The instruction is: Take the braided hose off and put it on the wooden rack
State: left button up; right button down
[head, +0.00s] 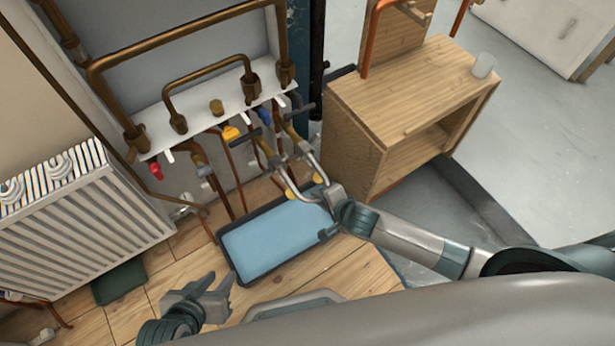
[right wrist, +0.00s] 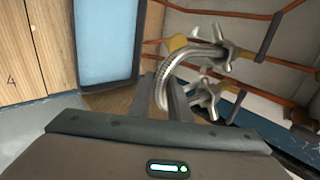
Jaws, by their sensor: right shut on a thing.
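The braided hose (right wrist: 172,76) is a silvery curved tube in the right wrist view. It arches between metal fittings with wing-like handles and my right gripper (right wrist: 166,98), which is shut on it near its lower end. In the head view the hose (head: 290,184) hangs below the white pipe shelf, and my right gripper (head: 332,203) is at its lower right. I cannot tell whether its ends are still joined to the fittings. The wooden rack appears to be the upright board with a peg (head: 393,45) on the wooden cabinet. My left gripper (head: 208,286) is open and empty.
A blue tray (head: 270,248) with a dark rim lies on the floor below the pipes. A white shelf (head: 200,122) carries copper pipes and valves. A white radiator (head: 80,235) stands at left. The wooden cabinet (head: 400,85) has a clear cup (head: 483,65) on top.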

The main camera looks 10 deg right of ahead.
jog(key=shift+s+f, duration=0.15)
jog(key=shift+s, duration=0.05)
dwell(0.4)
jog(key=shift+p, duration=0.35)
jog(key=shift+s+d, duration=0.1)
jog(key=shift+s, duration=0.05)
jog(key=s+d+p, duration=0.4)
jog(key=s+p, duration=0.1)
jog(key=s, duration=0.6)
jog(key=shift+s+d, duration=0.15)
jog(key=shift+s, duration=0.15)
dwell(1.2)
jog(key=shift+r, duration=0.2)
